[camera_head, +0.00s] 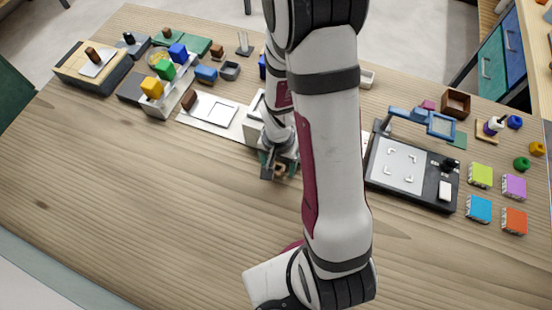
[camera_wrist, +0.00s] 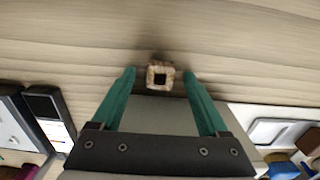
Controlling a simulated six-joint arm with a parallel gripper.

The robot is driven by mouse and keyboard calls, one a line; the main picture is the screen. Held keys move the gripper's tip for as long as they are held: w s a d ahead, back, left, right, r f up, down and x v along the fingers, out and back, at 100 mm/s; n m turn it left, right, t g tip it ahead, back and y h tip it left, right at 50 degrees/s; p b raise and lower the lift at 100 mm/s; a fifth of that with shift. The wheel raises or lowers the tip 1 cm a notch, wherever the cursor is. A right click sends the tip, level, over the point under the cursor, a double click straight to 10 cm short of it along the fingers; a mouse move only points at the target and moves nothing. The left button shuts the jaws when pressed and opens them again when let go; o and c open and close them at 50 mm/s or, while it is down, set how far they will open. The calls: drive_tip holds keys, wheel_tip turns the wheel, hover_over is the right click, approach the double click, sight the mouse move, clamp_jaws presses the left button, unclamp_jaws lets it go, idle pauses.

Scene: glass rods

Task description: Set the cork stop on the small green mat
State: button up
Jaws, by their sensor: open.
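The cork stop (camera_wrist: 160,75) is a small tan, square-looking block with a dark square opening, on the wooden table. In the wrist view it lies between the tips of my gripper (camera_wrist: 159,77), whose teal fingers are open, with a gap on each side. In the head view my gripper (camera_head: 272,164) is low over the middle of the table, and a bit of the cork stop (camera_head: 281,171) shows beside it. The small green mat (camera_head: 459,141) lies at the right, behind the black-framed board, partly hidden by the blue frame's end.
The black-framed board (camera_head: 398,168) with a blue arm-like frame (camera_head: 440,125) stands right of my arm. Colored blocks (camera_head: 480,208) lie at far right. A white plate (camera_head: 208,110) and stepped block stand (camera_head: 160,104) are left. The front table is clear.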

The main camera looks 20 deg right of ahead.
clamp_jaws()
idle(0.4)
